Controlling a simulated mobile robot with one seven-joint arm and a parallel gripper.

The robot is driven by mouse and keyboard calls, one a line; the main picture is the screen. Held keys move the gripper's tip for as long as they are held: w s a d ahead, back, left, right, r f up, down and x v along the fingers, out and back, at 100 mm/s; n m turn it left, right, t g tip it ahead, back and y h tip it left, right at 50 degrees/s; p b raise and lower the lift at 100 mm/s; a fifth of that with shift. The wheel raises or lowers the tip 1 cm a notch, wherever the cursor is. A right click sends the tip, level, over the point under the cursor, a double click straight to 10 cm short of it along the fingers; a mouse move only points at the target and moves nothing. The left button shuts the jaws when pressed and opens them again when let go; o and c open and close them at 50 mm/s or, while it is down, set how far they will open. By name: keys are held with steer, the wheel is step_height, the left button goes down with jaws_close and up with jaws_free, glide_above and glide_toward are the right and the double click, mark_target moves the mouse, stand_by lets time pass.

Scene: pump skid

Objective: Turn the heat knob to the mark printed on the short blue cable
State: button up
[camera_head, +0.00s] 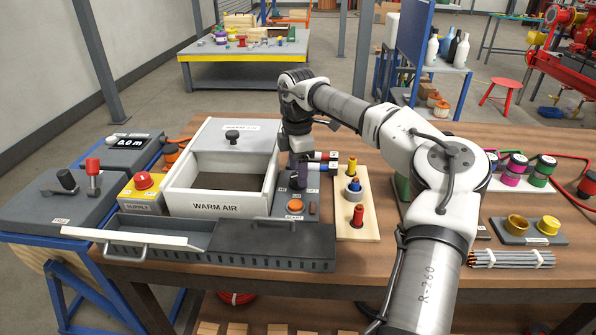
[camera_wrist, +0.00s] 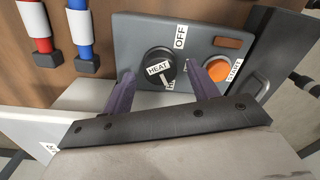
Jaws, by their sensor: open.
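The black heat knob (camera_wrist: 152,62), with a white HEAT label, sits on the grey control panel (camera_wrist: 130,30) in the wrist view. My gripper (camera_wrist: 162,72) is open, its two purple fingers on either side of the knob; I cannot tell whether they touch it. In the head view my gripper (camera_head: 298,182) points down over the panel and hides the knob. An OFF label (camera_wrist: 180,37) is beside the knob, and another label below it is partly covered. A blue cable (camera_wrist: 78,5) and a red cable (camera_wrist: 34,5) carry white tags; their print is not readable.
An orange START button (camera_wrist: 217,68) is close to the right finger. The WARM AIR box (camera_head: 215,206) stands left of the panel. A wooden board (camera_head: 345,222) with several pegs stands to the right. A grey tray (camera_head: 270,245) runs along the front.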

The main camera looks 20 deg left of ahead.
step_height(320, 180, up, 13)
stand_by(0.3)
steer(key=shift+w+a+f, duration=0.1)
